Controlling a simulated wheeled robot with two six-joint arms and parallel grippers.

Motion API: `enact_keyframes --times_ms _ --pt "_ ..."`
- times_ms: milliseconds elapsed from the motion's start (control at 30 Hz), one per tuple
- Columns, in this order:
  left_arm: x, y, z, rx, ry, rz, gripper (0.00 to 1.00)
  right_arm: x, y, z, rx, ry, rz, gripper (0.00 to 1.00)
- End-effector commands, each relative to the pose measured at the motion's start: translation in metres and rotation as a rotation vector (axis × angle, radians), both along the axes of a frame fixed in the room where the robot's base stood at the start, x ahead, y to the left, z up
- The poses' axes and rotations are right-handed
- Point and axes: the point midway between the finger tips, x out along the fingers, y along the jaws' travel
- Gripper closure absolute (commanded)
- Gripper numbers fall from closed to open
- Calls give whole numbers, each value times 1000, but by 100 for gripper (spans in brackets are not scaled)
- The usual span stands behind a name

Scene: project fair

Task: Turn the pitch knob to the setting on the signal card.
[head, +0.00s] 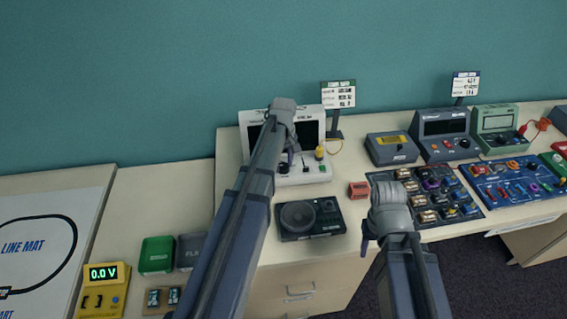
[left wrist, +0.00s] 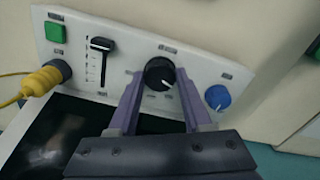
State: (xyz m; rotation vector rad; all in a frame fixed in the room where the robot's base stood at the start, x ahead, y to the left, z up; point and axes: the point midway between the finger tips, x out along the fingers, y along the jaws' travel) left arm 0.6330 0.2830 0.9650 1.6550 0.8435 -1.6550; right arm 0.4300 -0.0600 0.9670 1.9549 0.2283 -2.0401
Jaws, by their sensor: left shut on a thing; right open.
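My left gripper (left wrist: 158,98) is shut on a black knob (left wrist: 159,73) with a white pointer line, one finger on each side. The knob sits on the white front panel (left wrist: 215,70) of a console; its label is too small to read, so I cannot tell if it is the pitch knob. In the head view the left gripper (head: 290,157) reaches down to the same white console (head: 310,177). A card with a green header (head: 337,94) stands behind the console; its writing is unreadable. My right gripper (head: 369,238) is open and empty, near the table's front edge.
On the panel beside the knob are a blue knob (left wrist: 217,97), a slider (left wrist: 101,45), a green button (left wrist: 55,32) and a yellow plug (left wrist: 45,78). A black speaker box (head: 312,218) stands in front of the console. Boards and instruments fill the right side.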

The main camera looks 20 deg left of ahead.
Motion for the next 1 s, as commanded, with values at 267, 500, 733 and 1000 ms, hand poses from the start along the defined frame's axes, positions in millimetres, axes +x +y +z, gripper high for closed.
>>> enact_keyframes --times_ms 267,500,733,1000 --pt "0 0 0 0 0 -3 100 0 0 0 0 0 0 50" --pt "0 0 0 0 0 -73 100 0 0 0 0 0 0 50" --pt "0 0 0 0 0 -248 100 0 0 0 0 0 0 50" --pt "0 0 0 0 0 -505 100 0 0 0 0 0 0 50"
